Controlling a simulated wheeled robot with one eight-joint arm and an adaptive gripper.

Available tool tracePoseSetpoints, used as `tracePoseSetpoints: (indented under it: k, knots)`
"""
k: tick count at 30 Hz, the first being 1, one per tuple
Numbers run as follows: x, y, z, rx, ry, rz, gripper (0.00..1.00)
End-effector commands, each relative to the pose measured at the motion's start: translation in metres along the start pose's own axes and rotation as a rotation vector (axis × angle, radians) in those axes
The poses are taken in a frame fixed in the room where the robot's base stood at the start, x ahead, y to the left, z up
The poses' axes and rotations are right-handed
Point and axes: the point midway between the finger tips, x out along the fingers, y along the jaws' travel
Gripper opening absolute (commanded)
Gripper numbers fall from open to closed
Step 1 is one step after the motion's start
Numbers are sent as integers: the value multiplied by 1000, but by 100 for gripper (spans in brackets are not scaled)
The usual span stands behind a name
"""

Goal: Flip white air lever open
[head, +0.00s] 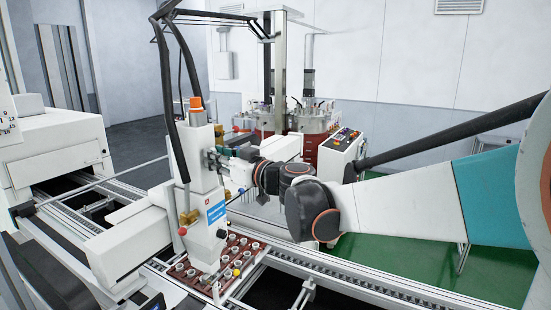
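The white air lever is too small to make out in the head view. A tall white potting head (202,165) with an orange top stands over the conveyor, black hoses rising from it. My arm reaches in from the right. My gripper (212,160) is at the right side of the potting head, at its upper half. Its fingers are small and dark against the machine. I cannot tell whether they touch anything or are open or shut.
A red-brown tray (205,288) with several white cups sits on the conveyor (330,280) below the head. White machine housings (60,150) stand at left. A control box (340,150) and a round red-based machine (312,125) stand behind. Green floor is free at right.

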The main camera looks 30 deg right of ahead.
Motion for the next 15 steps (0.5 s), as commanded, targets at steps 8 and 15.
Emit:
tracePoseSetpoints:
  k: [8,15]
  knots:
    - [-2,-2,0,1,0,-1,28]
    - [-2,-2,-16,1,0,-1,28]
